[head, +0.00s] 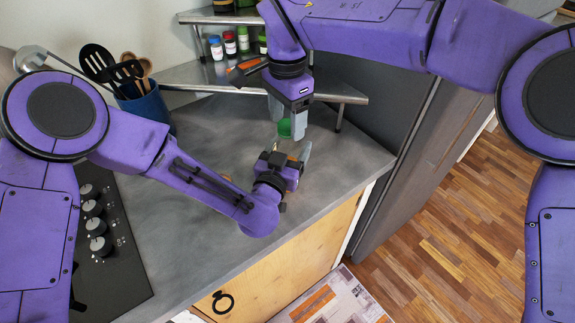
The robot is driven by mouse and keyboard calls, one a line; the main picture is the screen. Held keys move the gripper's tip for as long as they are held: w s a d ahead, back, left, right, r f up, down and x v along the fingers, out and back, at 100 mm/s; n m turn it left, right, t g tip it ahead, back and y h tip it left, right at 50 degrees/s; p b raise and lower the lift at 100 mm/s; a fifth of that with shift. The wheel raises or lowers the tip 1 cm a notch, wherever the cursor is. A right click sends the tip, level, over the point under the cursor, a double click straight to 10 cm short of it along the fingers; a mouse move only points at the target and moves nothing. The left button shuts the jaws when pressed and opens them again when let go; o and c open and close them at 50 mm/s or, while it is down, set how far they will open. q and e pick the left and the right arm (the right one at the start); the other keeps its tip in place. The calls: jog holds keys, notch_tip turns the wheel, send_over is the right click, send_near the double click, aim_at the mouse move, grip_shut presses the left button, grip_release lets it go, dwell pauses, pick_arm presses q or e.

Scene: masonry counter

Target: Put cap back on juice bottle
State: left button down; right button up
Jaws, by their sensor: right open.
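My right gripper (287,117) points down over the counter, its pale fingers apart. A green cap (284,127) shows between and just below these fingers; I cannot tell whether they touch it. My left gripper (288,154) is low over the counter, directly below the right one, with a grey finger showing at its right. The juice bottle is mostly hidden; a small orange patch (291,158) at the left gripper may be part of it. Whether the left fingers are closed on it cannot be seen, nor can I tell whether the cap sits on the bottle.
The grey counter (345,165) is clear to the right, up to its front edge. A metal corner shelf (345,93) with several small jars (229,42) stands behind. A blue utensil holder (150,105) is at the back left, and a black hob with knobs (98,244) at the left.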

jog(key=shift+f, duration=0.1)
jog(key=c, duration=1.1)
